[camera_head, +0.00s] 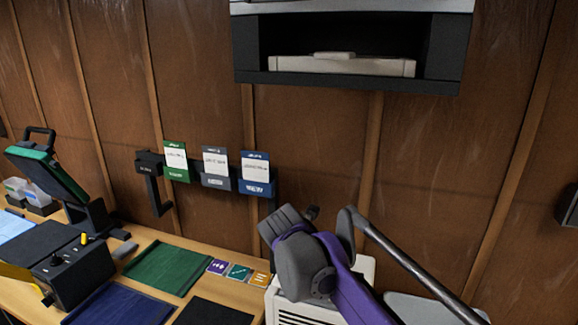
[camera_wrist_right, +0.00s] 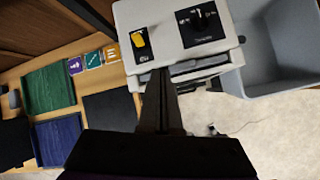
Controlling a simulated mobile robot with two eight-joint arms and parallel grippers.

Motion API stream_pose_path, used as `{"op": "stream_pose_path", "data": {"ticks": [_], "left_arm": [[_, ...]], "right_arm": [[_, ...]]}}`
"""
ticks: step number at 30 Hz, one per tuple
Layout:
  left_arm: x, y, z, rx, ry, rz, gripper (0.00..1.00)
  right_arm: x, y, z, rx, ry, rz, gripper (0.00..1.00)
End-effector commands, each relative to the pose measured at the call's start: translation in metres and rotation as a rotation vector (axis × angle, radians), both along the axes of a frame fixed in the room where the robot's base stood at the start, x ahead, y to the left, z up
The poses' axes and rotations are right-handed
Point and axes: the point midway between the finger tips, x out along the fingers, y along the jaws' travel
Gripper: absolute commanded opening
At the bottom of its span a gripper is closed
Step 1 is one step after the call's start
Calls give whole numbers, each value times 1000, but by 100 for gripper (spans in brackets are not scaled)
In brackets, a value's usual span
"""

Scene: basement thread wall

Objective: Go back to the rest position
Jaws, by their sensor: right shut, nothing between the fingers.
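My right arm, purple and grey, comes in from the bottom right of the head view and is raised in front of a white machine (camera_head: 285,312). Its fingers cannot be made out there. In the right wrist view my right gripper (camera_wrist_right: 161,75) is shut and empty. Its dark fingers point at the front edge of the white machine (camera_wrist_right: 215,60), which has a yellow switch (camera_wrist_right: 138,39) and a black knob (camera_wrist_right: 201,18). I cannot tell whether they touch it. My left gripper is in neither view.
A wooden bench holds a green mat (camera_head: 163,269), a blue mat (camera_head: 120,304), small cards (camera_head: 238,272) and a black control box (camera_head: 75,270). A dark shelf (camera_head: 350,79) hangs on the wall. A grey bin (camera_wrist_right: 285,50) stands beside the machine.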

Motion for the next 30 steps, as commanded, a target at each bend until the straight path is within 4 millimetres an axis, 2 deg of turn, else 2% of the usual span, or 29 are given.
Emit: {"op": "stream_pose_path", "data": {"ticks": [1,3,9,15,18,21,24,30], "left_arm": [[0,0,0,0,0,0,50],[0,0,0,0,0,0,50],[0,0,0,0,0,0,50],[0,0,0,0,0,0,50],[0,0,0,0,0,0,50],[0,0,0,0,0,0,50],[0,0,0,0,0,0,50],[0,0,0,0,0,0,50]], "right_arm": [[-18,-22,-6,86,-11,-129,0],[-46,-47,-18,233,-31,-340,0],[-133,-104,-64,644,-89,-966,0],[-219,-138,-123,1019,-145,-1577,0],[-251,-146,-149,1161,-164,-1819,0],[-272,-150,-167,1256,-176,-1985,0],[-282,-151,-177,1309,-182,-2076,0],[-284,-151,-180,1327,-184,-2107,0]]}}
